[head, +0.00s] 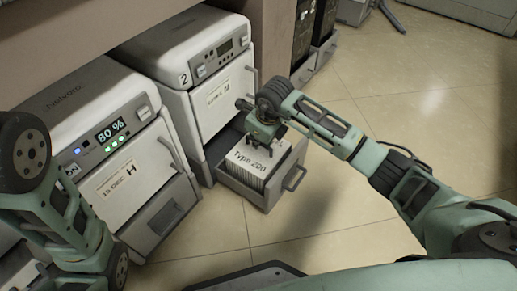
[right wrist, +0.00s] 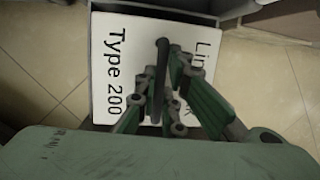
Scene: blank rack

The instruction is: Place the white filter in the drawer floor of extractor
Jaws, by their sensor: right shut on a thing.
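The white filter (head: 259,162), a ribbed block with "Type 200" on top, sits in or just above the open drawer (head: 253,192) of the extractor marked 2 (head: 216,92). I cannot tell whether it touches the drawer floor. My right gripper (head: 262,137) is above it, shut on its dark handle. In the right wrist view the filter's lettered top (right wrist: 112,52) fills the middle, with the fingers (right wrist: 160,95) closed around the handle (right wrist: 160,62). My left arm shows at the left edge of the head view; its gripper's fingers do not show.
Another extractor (head: 95,130) with an "80 %" display stands to the left, its lower drawer (head: 163,215) nearly shut. Dark units (head: 313,40) with drawers stand beyond. The tiled floor (head: 400,90) is clear at right.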

